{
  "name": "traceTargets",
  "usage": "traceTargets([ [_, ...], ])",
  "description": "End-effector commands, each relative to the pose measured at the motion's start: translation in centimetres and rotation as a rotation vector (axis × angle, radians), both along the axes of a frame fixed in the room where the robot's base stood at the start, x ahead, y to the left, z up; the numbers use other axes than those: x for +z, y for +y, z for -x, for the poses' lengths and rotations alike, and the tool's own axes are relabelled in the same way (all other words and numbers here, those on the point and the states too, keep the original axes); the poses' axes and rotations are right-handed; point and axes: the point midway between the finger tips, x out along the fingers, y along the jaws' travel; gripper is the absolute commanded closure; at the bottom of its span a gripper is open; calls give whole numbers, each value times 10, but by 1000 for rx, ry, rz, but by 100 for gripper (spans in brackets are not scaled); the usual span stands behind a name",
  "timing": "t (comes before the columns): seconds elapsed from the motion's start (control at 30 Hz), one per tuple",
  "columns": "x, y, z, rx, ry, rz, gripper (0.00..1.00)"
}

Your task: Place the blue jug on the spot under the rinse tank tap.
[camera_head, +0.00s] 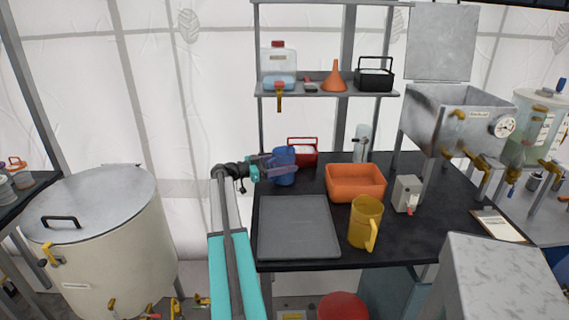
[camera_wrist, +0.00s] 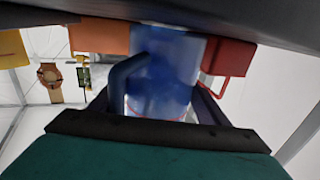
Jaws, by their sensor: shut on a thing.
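The blue jug (camera_head: 284,170) is at the back left of the black table, below the shelf. It also shows in the wrist view (camera_wrist: 165,75), with its handle to the left. My gripper (camera_head: 268,167) reaches in from the left and is shut on the jug, one finger on each side. I cannot tell whether the jug's base touches the table. No marked spot is visible under the tap.
A red caddy (camera_head: 303,150) stands close behind the jug. An orange bin (camera_head: 355,183) is to its right. A grey tray (camera_head: 298,227) lies in front, with a yellow jug (camera_head: 365,222) beside it. A clear bottle (camera_head: 361,145) stands at the back.

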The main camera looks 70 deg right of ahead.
Motion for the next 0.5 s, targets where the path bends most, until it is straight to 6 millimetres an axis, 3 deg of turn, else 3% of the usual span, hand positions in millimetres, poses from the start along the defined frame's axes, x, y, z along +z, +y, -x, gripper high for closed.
traceTargets([
  [0.5, -4, 0, 0, 0, 0, 1, 55],
])
